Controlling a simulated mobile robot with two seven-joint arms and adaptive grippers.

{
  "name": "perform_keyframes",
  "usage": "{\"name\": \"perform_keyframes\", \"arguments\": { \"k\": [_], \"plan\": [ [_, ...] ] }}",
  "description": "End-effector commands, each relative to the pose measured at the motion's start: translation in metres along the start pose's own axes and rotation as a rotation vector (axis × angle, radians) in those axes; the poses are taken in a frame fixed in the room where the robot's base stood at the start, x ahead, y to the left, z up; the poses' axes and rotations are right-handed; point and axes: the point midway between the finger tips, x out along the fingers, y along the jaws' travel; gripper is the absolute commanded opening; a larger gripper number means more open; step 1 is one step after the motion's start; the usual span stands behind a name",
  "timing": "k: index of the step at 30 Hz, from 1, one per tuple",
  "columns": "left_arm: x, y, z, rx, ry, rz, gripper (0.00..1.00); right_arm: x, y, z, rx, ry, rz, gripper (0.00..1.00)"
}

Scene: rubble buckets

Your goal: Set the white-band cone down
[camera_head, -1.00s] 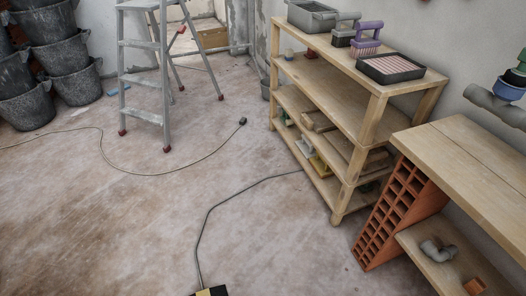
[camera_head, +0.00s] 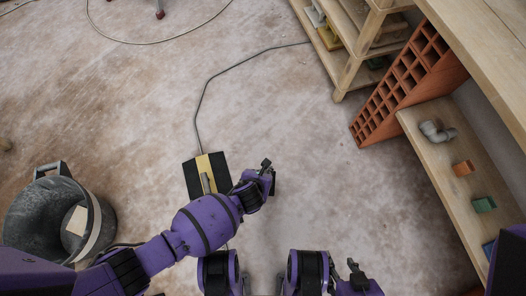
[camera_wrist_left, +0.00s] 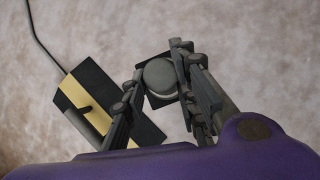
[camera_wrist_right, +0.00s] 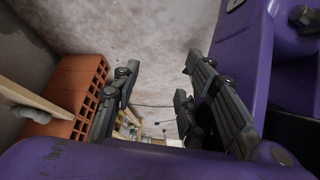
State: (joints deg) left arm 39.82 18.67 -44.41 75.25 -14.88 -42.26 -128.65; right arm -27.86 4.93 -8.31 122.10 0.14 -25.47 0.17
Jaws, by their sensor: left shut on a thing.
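The white-band cone (camera_wrist_left: 160,76) is between the fingers of my left gripper (camera_wrist_left: 158,88) in the left wrist view. I see it nearly end-on: a round grey top with a pale rim over a dark square base. In the head view my left gripper (camera_head: 268,172) is over the floor, just right of a black-and-yellow box, and the cone is mostly hidden there. I cannot tell whether its base touches the floor. My right gripper (camera_head: 355,272) is low in the head view. In the right wrist view its fingers (camera_wrist_right: 155,92) are apart with nothing between them.
The black-and-yellow box (camera_head: 219,160) lies on the floor with a cable (camera_head: 197,105) running from it. A dark bucket (camera_head: 28,222) with a pale piece inside stands at left. Orange hollow brick (camera_head: 408,88) and wooden shelves (camera_head: 425,150) stand at right. Floor between is clear.

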Motion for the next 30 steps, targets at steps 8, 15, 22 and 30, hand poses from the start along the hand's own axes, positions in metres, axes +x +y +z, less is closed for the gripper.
{"name": "perform_keyframes", "arguments": {
  "k": [8,15,22,30],
  "plan": [
    [0.058,0.008,0.007,-0.002,0.003,-0.003,0.00,0.049,0.002,0.043,-0.017,-0.052,-0.004,0.40],
    [0.071,0.011,0.015,0.000,0.000,0.000,0.00,0.057,0.003,0.059,-0.013,-0.078,-0.002,0.40],
    [0.092,0.013,0.011,-0.002,0.003,-0.002,0.00,0.074,0.002,0.072,-0.016,-0.094,-0.005,0.40],
    [0.109,0.013,0.002,0.000,-0.001,-0.001,0.00,0.092,0.004,0.071,-0.056,-0.095,-0.020,0.40]
  ]
}}
